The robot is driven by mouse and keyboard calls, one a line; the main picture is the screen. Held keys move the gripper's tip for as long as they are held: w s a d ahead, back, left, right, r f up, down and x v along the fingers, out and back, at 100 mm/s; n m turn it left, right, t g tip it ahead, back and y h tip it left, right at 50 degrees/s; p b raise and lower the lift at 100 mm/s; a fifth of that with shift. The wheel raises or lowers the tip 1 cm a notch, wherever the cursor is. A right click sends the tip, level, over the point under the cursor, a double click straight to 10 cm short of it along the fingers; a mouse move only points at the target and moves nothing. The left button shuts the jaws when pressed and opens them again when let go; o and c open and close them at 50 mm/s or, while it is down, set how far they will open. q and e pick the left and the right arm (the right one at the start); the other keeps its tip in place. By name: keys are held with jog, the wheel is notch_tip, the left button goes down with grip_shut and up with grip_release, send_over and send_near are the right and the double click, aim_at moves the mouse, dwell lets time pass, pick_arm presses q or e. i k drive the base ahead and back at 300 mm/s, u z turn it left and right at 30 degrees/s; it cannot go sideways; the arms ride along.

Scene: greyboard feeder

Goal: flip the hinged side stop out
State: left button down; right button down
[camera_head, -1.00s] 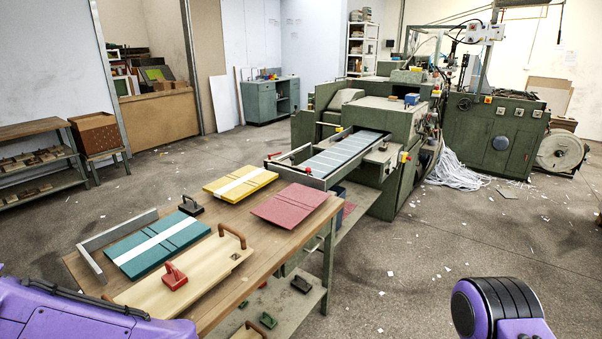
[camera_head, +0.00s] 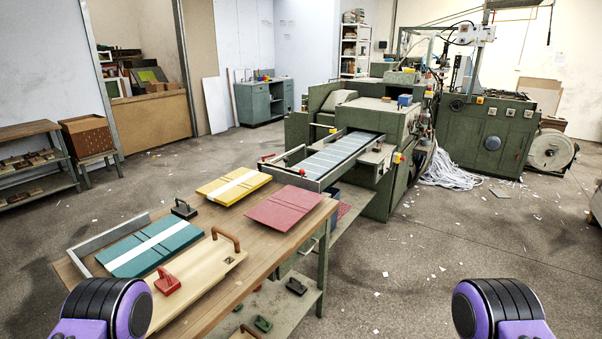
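The green greyboard feeder (camera_head: 350,110) stands beyond the end of the wooden table. Its feed tray (camera_head: 328,158) holds a row of grey-blue boards and points toward the table. Thin metal rails with red knobs (camera_head: 302,171) sit at the tray's near end. The hinged side stop is probably among these rails, but it is too small to tell which part it is or how it is turned. Purple and black parts of my two arms show at the bottom left and bottom right. Neither gripper shows, and both arms are well apart from the feeder.
The wooden table (camera_head: 285,225) carries teal (camera_head: 150,247), yellow (camera_head: 233,186) and red (camera_head: 284,207) board covers. A pale board (camera_head: 200,275) with handles and a metal angle rail (camera_head: 108,238) also lie on it. The floor right of the table is mostly clear, with paper scraps.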

aim_at(285, 178)
jog(key=z, duration=0.6)
jog(key=i, duration=1.1)
jog(key=u, duration=0.45)
